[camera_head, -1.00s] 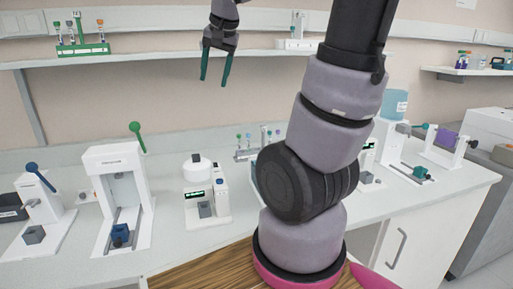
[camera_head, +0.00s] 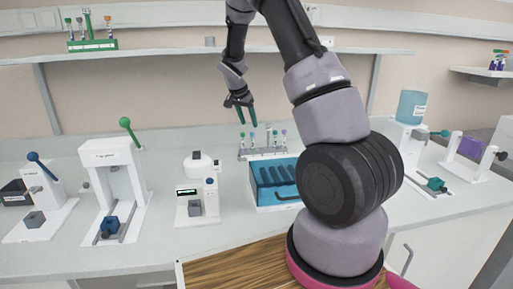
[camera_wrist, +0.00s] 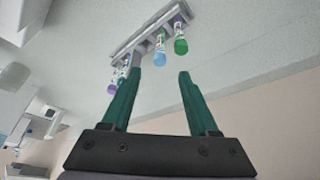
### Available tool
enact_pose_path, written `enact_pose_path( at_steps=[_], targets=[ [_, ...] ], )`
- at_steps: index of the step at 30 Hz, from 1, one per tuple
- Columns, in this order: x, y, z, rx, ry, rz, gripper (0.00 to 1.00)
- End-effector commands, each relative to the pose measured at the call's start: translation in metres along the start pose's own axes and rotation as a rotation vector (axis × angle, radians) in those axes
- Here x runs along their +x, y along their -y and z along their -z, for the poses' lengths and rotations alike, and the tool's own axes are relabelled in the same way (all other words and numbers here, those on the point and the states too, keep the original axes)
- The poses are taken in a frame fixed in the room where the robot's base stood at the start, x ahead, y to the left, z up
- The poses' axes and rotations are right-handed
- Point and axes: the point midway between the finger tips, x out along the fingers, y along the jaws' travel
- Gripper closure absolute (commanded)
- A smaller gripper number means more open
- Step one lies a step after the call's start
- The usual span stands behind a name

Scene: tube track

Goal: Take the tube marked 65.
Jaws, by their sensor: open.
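Several capped tubes stand in a grey rack (camera_head: 262,155) at the back of the bench. The wrist view also shows the rack (camera_wrist: 150,30), with a green-capped tube (camera_wrist: 181,45), a blue-capped tube (camera_wrist: 160,58) and a purple-capped tube (camera_wrist: 112,88). Their markings are too small to read, so I cannot tell which is 65. My gripper (camera_head: 248,121) has green fingers and is open and empty, pointing down just above the rack's left part. In the wrist view the gripper (camera_wrist: 159,73) has the blue-capped tube showing between its fingertips, apart from them.
A blue tray (camera_head: 272,205) lies in front of the rack, partly behind my arm. White devices (camera_head: 200,185) stand to the left, including a tall one with a green-knobbed lever (camera_head: 125,123). A shelf (camera_head: 160,54) behind holds a green rack of tubes (camera_head: 92,45).

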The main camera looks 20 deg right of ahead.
Motion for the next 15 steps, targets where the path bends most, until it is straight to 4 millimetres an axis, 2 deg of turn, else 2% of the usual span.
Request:
enact_pose_path(
  at_steps=[9,15],
  targets=[
    [0.044,-0.001,0.0,0.001,0.002,-0.002,0.4],
    [0.059,-0.001,0.0,0.0,0.002,-0.001,0.4]
  ],
)
